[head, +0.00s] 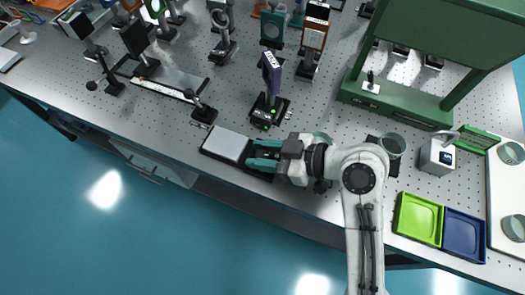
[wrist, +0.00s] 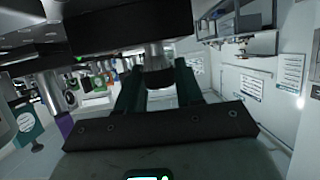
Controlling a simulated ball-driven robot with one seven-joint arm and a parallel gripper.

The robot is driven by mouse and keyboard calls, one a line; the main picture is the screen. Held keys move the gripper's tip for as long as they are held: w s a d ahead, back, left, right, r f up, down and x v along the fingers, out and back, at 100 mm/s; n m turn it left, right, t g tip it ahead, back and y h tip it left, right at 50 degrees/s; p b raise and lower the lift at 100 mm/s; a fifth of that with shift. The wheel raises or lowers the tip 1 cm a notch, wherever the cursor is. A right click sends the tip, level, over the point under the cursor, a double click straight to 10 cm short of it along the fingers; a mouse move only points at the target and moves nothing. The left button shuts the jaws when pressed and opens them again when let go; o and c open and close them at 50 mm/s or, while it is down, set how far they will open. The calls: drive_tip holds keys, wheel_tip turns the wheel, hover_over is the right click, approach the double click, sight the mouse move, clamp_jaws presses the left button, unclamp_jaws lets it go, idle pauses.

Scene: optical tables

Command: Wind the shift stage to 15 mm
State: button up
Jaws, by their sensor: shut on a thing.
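What appears to be the shift stage is a low black unit with a pale grey top plate (head: 225,145), at the table's front edge in the head view. My gripper (head: 259,157) is at its right end, with its dark teal fingers close against it. In the wrist view, my gripper (wrist: 160,88) is shut on a round knob (wrist: 159,78). A silver shaft (wrist: 153,54) runs from the knob to a dark block above. In the head view the knob is hidden by my fingers. No millimetre reading is legible.
A purple-faced post mount (head: 271,74) on a black base stands just behind my gripper. A glass cup (head: 391,146) stands right of my arm. Green (head: 418,219) and blue (head: 464,236) trays lie at the front right. A rail with posts is at the left. The floor in front is clear.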

drive_tip(key=shift+c, duration=0.7)
drive_tip(key=shift+s+m+t+h+p, duration=0.1)
drive_tip(key=shift+m+t+h+p, duration=0.25)
drive_tip(key=shift+m+t, duration=0.45)
drive_tip(key=shift+m+t+h, duration=0.45)
drive_tip(key=shift+m+t, duration=0.25)
drive_tip(key=shift+t, duration=0.1)
drive_tip(key=o, duration=1)
drive_tip(key=shift+c, duration=0.2)
drive_tip(key=v, duration=1)
drive_tip(key=shift+d+b, duration=0.35)
